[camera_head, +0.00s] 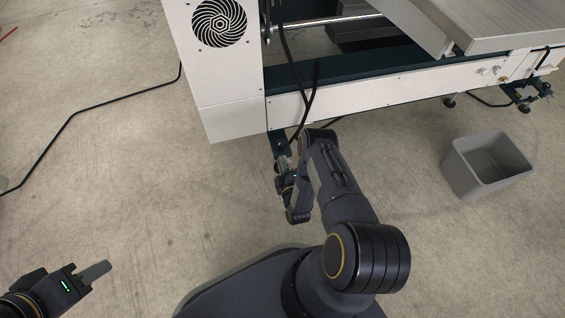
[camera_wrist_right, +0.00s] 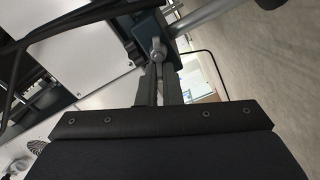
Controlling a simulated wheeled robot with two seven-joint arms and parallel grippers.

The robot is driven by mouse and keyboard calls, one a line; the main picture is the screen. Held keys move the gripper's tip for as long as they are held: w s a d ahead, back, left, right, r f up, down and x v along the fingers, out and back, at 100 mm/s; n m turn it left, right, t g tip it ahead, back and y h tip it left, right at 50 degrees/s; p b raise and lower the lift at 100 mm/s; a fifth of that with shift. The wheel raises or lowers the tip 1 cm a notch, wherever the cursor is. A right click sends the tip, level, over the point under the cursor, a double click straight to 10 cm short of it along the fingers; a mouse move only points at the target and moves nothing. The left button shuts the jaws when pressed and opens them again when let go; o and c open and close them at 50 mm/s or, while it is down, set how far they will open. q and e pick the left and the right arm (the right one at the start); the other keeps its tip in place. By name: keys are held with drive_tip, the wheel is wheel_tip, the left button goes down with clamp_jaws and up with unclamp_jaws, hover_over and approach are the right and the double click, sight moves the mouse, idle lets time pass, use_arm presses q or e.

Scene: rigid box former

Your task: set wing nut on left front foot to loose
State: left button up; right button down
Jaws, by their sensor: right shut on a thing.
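The left front foot (camera_head: 278,142) is a dark green bracket under the white machine in the head view. In the right wrist view, the foot's dark teal bracket (camera_wrist_right: 137,36) shows with a small grey metal wing nut (camera_wrist_right: 157,46) on it. My right gripper (camera_wrist_right: 159,68) has its narrow fingers close together at the wing nut, shut on it. In the head view my right gripper (camera_head: 283,166) is at the foot, and my own wrist partly covers it. My left gripper (camera_head: 100,270) hangs over bare floor at the lower left, seen side-on. Its finger gap is not clear.
The white machine (camera_head: 232,116) with a round fan grille stands above the foot. Dark cables (camera_head: 305,90) hang down close to my right arm. A grey bin (camera_head: 460,172) stands on the floor at the right. A black cable (camera_head: 85,108) lies at the left.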

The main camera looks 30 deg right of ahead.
drive_tip(key=shift+s+f+n+b, duration=0.15)
drive_tip(key=shift+f+n, duration=0.15)
drive_tip(key=shift+n, duration=1.15)
drive_tip(key=shift+w+f+n+b, duration=0.15)
drive_tip(key=shift+f+n, duration=0.1)
drive_tip(key=shift+n, duration=1.2)
drive_tip(key=shift+s, duration=0.15)
drive_tip(key=c, duration=1.6)
unclamp_jaws()
drive_tip(key=shift+d+f, duration=0.1)
drive_tip(key=p+v, duration=0.2)
drive_tip(key=v, duration=0.5)
drive_tip(key=shift+s+p, duration=0.35)
drive_tip(key=shift+s, duration=0.05)
